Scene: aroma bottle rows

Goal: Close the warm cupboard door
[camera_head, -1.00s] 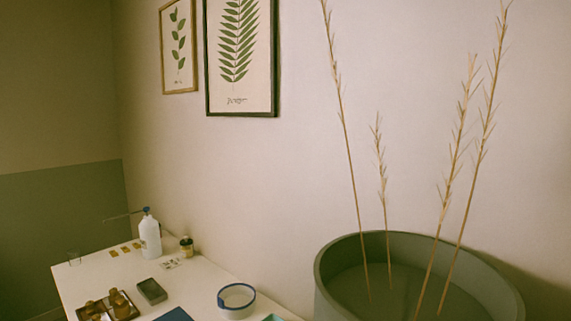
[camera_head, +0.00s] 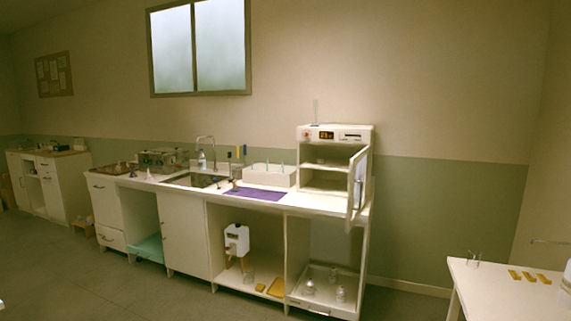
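The warm cupboard (camera_head: 335,135) is a white box with a small lit display on its top front. It stands at the right end of a long white counter in the head view. Its door (camera_head: 357,180) is open, swung out on the right side toward me. Pale shelves show inside, with a small item on the upper one that I cannot make out. My gripper is not in view.
The counter (camera_head: 325,202) holds a sink (camera_head: 195,180), a purple mat (camera_head: 256,194) and a white rack (camera_head: 269,175). A white table (camera_head: 490,291) stands at the lower right. Grey floor (camera_head: 90,277) lies open in front of the counter on the left.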

